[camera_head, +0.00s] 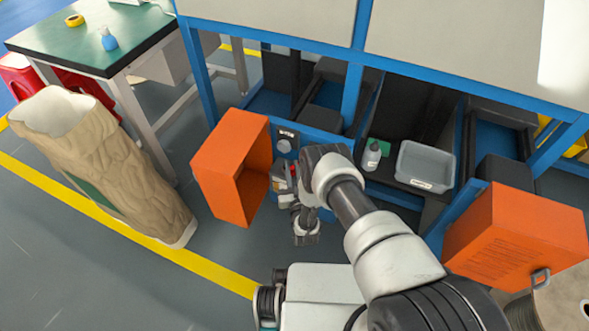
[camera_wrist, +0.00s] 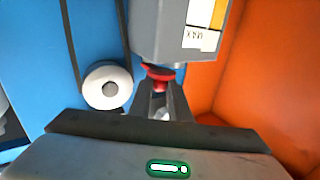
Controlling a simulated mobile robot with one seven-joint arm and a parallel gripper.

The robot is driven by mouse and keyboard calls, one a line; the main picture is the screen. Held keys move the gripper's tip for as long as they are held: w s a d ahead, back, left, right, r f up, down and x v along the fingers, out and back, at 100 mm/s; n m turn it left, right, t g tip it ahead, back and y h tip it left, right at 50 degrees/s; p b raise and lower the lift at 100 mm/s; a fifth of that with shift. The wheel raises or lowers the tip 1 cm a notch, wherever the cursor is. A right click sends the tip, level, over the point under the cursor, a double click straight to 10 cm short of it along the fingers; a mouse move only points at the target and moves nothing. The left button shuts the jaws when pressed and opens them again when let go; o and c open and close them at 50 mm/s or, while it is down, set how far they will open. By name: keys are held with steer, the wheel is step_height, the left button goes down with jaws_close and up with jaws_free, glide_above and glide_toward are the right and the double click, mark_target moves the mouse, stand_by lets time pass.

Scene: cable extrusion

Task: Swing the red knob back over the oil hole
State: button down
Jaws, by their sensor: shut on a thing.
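In the wrist view, the red knob (camera_wrist: 160,73) sits just under a grey box with a white and yellow MAX label (camera_wrist: 203,22). My gripper (camera_wrist: 161,92) is below the box, with its two fingers shut on the red knob. Only part of the knob shows between and above the fingertips. In the head view, my gripper (camera_head: 291,197) is at the blue machine frame beside the open orange door, partly hidden by my arm. The oil hole cannot be made out in either view.
The orange door (camera_head: 222,158) stands close on the left of my gripper. A white roller (camera_wrist: 107,86) with a dark belt is on the blue panel. A bottle (camera_head: 372,156) and a grey bin (camera_head: 425,166) stand on the shelf to the right. Another orange door (camera_head: 515,232) hangs at the right.

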steer(key=m+h, duration=0.1)
steer(key=h, duration=0.1)
steer(key=a+m+h, duration=0.1)
steer(key=m+h, duration=0.1)
steer(key=h, duration=0.1)
steer(key=shift+w+a+m+h, duration=0.15)
steer(key=shift+w+m+h, duration=0.15)
steer(key=shift+w, duration=0.05)
steer(key=shift+w+a+m+g+h, duration=0.15)
steer(key=shift+m+h, duration=0.4)
steer(key=shift+h, duration=0.3)
steer(key=shift+w+a+m+g+h, duration=0.1)
steer(key=shift+w+m+g+h, duration=0.1)
steer(key=shift+m+h, duration=0.55)
steer(key=shift+w+a+m+g+h, duration=0.15)
steer(key=shift+m+h, duration=0.25)
steer(key=shift+h, duration=0.6)
steer(key=c, duration=1.7)
jaws_free()
steer(key=shift+o, duration=0.2)
